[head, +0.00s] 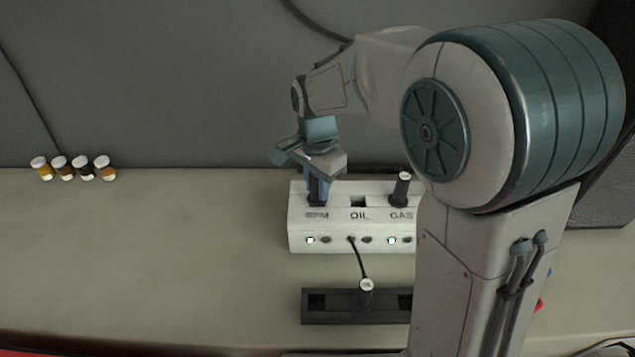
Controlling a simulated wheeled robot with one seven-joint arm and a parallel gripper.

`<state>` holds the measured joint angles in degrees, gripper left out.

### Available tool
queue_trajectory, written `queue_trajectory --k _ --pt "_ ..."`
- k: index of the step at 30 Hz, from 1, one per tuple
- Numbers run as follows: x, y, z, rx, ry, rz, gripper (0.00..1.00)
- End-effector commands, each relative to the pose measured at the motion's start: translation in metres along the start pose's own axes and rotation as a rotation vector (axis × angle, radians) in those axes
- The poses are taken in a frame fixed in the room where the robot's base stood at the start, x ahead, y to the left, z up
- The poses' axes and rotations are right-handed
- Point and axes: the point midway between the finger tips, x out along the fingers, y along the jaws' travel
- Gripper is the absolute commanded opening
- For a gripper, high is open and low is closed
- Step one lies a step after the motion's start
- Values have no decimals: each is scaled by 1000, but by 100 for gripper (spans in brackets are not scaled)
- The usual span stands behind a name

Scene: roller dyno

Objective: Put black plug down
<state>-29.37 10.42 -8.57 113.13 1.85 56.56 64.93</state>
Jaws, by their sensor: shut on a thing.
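My gripper (318,182) points down over the left end of a white box (335,216) labelled RPM, OIL and GAS. It is shut on a black plug (317,199) at the RPM socket; the fingers hide most of this plug, and I cannot tell how deep it sits. A second black plug (401,187) with a white top stands upright at the GAS socket. A third black plug (366,294), also white-topped, stands in a black holder (334,319) in front, with a cable running to the box. The OIL socket (358,201) is empty.
Lights (310,240) glow under RPM and GAS. Several small jars (82,172) stand at the back left of the worktop (150,260), whose left side is otherwise clear. My arm hides the right ends of box and holder. A dark speaker-like box (604,185) stands at right.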

Motion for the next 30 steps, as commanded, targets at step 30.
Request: queue_trajectory --k 30 --pt "-76 -1 0 0 2 -6 46"
